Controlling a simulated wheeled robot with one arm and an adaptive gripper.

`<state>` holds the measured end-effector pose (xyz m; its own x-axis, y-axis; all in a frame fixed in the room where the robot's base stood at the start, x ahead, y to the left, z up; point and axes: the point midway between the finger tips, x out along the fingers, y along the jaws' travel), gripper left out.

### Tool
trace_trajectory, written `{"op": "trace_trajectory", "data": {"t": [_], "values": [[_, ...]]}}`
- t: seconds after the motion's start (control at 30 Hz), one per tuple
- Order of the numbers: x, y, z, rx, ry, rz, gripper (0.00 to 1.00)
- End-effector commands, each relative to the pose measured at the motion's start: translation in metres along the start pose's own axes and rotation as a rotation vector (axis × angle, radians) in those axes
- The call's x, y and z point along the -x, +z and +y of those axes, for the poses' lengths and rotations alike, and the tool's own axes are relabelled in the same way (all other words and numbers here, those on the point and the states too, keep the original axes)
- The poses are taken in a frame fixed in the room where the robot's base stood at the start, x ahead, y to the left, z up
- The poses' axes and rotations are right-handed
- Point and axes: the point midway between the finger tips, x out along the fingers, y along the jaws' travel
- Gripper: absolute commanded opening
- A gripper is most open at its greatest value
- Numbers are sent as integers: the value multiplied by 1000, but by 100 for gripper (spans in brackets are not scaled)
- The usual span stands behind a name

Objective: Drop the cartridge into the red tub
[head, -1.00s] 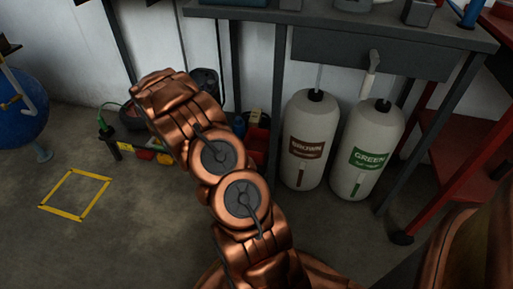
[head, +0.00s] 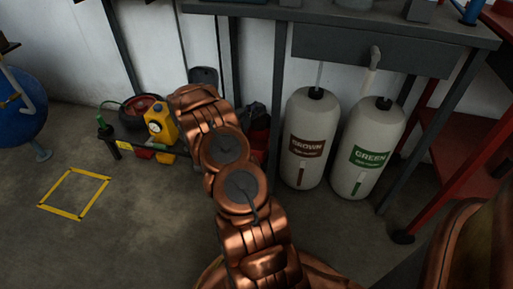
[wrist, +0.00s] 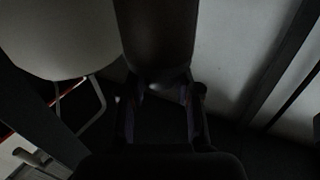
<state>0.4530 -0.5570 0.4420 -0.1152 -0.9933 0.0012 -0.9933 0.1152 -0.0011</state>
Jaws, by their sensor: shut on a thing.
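In the wrist view my gripper (wrist: 158,100) is shut on a dark, rounded cylinder, the cartridge (wrist: 155,40), which extends toward the top of the picture. The view is very dark, so its colour and markings are unclear. In the head view my copper arm reaches toward the wall and hides most of the gripper. A red container (head: 259,142), which looks like the red tub, stands on the floor under the bench, right of my arm. It is partly covered by a dark shape, and I cannot tell whether the cartridge is above it.
Two white tanks labelled BROWN (head: 307,140) and GREEN (head: 368,150) stand close on the right. A yellow jug (head: 161,123) and a red-lined round vessel (head: 145,106) are left of my arm. A yellow square (head: 75,194) marks clear floor.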

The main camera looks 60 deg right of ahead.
Motion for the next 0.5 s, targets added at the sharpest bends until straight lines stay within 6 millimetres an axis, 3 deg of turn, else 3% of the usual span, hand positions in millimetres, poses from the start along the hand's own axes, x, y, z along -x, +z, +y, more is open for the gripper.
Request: {"op": "trace_trajectory", "data": {"t": [0.23,0.5], "values": [[0,30,0,1,0,0,0],[0,40,0,1,-1,0,0]]}}
